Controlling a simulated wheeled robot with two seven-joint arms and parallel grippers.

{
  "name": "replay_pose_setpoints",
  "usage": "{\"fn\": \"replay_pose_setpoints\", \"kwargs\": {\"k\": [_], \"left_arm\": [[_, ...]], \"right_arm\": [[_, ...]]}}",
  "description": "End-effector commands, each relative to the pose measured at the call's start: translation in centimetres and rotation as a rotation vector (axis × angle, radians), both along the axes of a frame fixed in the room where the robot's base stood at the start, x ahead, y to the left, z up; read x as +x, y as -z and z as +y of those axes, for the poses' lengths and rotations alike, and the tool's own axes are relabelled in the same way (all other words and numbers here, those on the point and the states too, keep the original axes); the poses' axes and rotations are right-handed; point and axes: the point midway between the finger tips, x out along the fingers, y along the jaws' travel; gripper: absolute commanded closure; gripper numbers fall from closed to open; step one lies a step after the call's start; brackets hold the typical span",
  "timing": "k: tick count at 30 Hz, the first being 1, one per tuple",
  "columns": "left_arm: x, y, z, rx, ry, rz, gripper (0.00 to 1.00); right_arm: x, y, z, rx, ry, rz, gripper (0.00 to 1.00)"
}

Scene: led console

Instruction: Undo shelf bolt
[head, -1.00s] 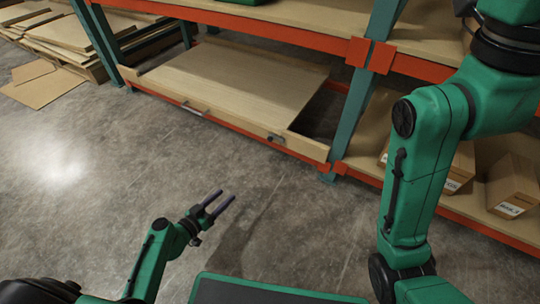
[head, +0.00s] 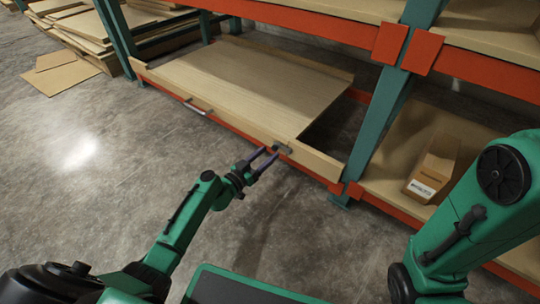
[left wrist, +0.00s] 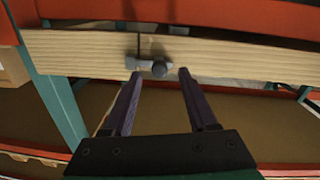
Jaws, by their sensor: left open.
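The shelf bolt (head: 284,149) is a small dark metal fitting on the front board of the low wooden shelf (head: 235,82), near that board's right end. In the left wrist view the bolt (left wrist: 143,66) shows a grey body and a round dark knob (left wrist: 160,69). My left gripper (head: 268,154) is open and empty, its two purple fingers pointing at the bolt. In the left wrist view the gripper (left wrist: 158,73) has a finger on either side of the knob, with the fingertips close to the board. I cannot tell whether they touch it. My right gripper is out of view.
A bar handle (head: 198,107) sits on the same front board, left of the bolt. A teal rack post (head: 378,125) and a cardboard box (head: 432,177) are at the right. Flat boards (head: 85,35) are stacked at the far left. The floor in front is clear.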

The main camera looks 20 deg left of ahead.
Motion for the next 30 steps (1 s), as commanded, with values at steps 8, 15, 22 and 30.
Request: {"fn": "replay_pose_setpoints", "kwargs": {"k": [8,15,22,30], "left_arm": [[1.8,0.0,-0.8,0.001,0.000,0.000,0.42],[1.7,0.0,-0.8,0.000,0.000,0.001,0.84],[1.7,0.0,-0.8,0.000,0.000,0.001,1.00],[1.7,0.0,-0.8,0.000,0.000,0.001,1.00]], "right_arm": [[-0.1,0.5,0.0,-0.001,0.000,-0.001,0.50],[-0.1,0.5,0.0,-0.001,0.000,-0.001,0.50],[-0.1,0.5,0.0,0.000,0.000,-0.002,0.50],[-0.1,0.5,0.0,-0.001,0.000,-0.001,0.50]]}}
